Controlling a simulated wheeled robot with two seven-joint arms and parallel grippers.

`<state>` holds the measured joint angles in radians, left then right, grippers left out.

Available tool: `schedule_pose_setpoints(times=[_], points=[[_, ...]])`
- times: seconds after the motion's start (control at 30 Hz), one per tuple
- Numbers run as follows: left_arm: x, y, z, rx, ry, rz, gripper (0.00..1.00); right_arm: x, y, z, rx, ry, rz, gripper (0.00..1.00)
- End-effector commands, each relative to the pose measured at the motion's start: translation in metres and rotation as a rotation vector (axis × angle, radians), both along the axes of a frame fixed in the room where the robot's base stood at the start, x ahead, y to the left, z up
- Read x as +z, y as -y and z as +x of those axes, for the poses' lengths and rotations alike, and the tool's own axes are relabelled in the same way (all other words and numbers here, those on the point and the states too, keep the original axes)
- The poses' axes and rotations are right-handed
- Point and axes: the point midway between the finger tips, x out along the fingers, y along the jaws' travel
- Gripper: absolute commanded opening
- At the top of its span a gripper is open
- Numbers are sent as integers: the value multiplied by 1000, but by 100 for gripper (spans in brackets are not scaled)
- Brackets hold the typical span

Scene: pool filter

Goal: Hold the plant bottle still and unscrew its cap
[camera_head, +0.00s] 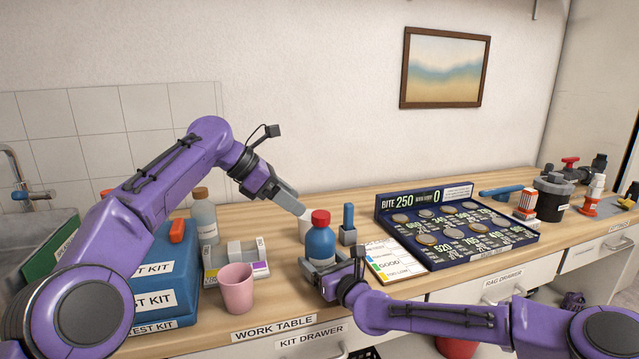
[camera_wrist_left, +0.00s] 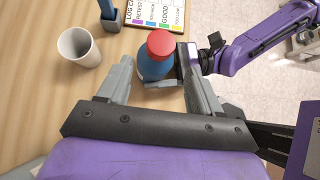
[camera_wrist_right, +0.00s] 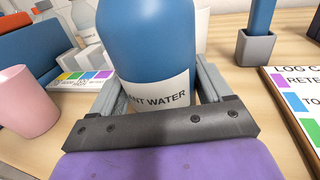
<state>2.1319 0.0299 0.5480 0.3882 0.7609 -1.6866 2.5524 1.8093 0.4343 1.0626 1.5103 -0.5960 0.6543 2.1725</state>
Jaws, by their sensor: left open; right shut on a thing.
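The plant bottle (camera_head: 320,245) is blue with a red cap (camera_head: 320,218) and stands upright near the table's front edge. Its white label reads "...NT WATER" in the right wrist view (camera_wrist_right: 160,92). My right gripper (camera_head: 326,272) is shut on the bottle's lower body, one finger on each side. My left gripper (camera_head: 303,213) is open, above and to the left of the cap, apart from it. In the left wrist view the cap (camera_wrist_left: 160,43) shows ahead of the open fingers, nearer the right one.
A white cup (camera_head: 305,228) stands just behind the bottle, a pink cup (camera_head: 237,288) to its left. A blue-handled thing in a grey holder (camera_head: 348,228) and a log card (camera_head: 392,260) lie to the right. A coin board (camera_head: 455,237) fills the table beyond.

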Motion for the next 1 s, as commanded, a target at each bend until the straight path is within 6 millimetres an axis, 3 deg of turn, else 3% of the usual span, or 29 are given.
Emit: schedule_pose_setpoints(times=[0.13, 0.33, 0.67, 0.83, 1.0], points=[[23, -24, -7, 0, 2, -3, 65, -2, 0, 0, 1, -2, -1, 42], [37, -39, -11, -1, 0, -1, 65, -2, 0, 0, 1, -2, -1, 42], [41, -39, -13, -1, 6, 0, 65, -1, 0, 0, 1, -2, -1, 42], [79, -39, -31, 1, 53, 47, 65, -2, 0, 0, 1, -3, -2, 42], [67, -21, -39, 60, 26, 60, 65, -2, 0, 0, 1, -2, -1, 42]])
